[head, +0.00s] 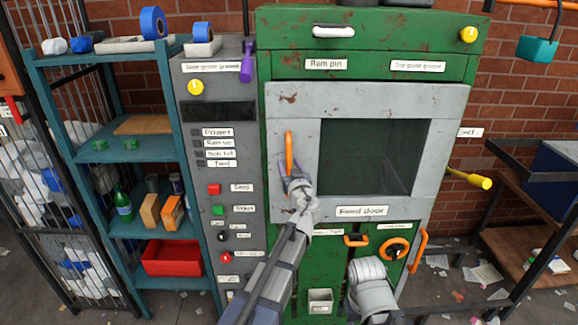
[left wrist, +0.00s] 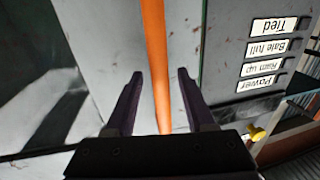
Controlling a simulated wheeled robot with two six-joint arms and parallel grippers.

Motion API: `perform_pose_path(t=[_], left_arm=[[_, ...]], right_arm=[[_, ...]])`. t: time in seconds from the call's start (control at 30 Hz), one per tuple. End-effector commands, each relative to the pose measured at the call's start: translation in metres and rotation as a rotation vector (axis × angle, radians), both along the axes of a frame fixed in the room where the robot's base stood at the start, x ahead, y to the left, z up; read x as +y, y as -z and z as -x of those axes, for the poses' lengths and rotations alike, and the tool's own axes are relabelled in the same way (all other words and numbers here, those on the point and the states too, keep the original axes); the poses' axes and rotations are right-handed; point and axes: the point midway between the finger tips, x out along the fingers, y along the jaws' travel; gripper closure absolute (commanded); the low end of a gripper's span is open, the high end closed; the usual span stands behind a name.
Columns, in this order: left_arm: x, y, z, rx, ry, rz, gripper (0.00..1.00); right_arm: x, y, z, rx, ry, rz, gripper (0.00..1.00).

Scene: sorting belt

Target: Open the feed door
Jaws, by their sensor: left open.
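The feed door (head: 452,135) is a worn grey panel with a dark window, set in the front of a green machine and labelled "Feed door". It looks closed. Its upright orange handle (head: 289,148) is on the left side of the panel. My left gripper (head: 291,172) is at the lower part of this handle. In the left wrist view the orange handle (left wrist: 155,50) runs between the two dark fingers of my open left gripper (left wrist: 160,76). Gaps show on both sides, so it is not clamped. My right gripper does not show.
A grey control panel (head: 220,137) with buttons stands left of the door. Beyond it are teal shelves (head: 97,158) with bottles and a red bin (head: 171,258). Below the door are a small orange handle (head: 356,240) and an orange knob (head: 396,248). A yellow-ended lever (head: 484,183) sticks out at right.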

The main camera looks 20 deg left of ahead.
Motion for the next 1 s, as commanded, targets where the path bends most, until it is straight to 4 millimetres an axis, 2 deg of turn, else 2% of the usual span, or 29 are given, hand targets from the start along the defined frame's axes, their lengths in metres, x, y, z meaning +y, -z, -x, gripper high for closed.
perform_pose_path(t=[0.27, 0.77, 1.0], left_arm=[[0.0027, 0.0000, -0.0037, 0.000, 0.000, 0.000, 0.45], [0.0024, 0.0000, -0.0035, 0.000, 0.000, 0.000, 0.99], [0.0024, 0.0000, -0.0035, 0.000, 0.000, 0.000, 1.00]], right_arm=[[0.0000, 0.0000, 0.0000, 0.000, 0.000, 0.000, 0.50], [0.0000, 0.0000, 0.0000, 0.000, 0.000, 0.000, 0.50], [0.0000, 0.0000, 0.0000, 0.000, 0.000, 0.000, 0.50]])
